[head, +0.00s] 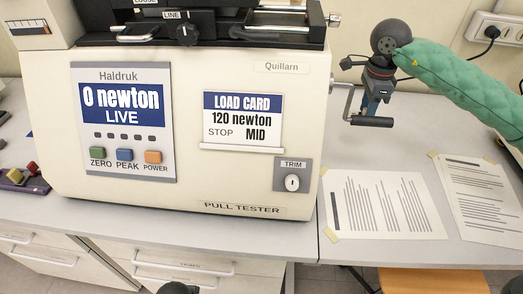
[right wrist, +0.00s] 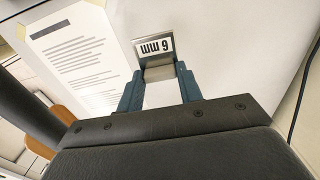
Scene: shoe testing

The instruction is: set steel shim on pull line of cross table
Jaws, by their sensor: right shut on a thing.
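The shim cannot be made out there. The top of the pull tester (head: 230,180) carries a dark slide with a LINE label (head: 172,15); its upper part is cut off.
The tester's front has a display reading 0 newton (head: 121,103) and a load card (head: 242,120) reading 120 newton, MID. Taped papers (head: 380,205) lie on the bench at right. A wall socket (head: 490,30) with a plug is behind. Small coloured blocks (head: 30,170) lie at far left.

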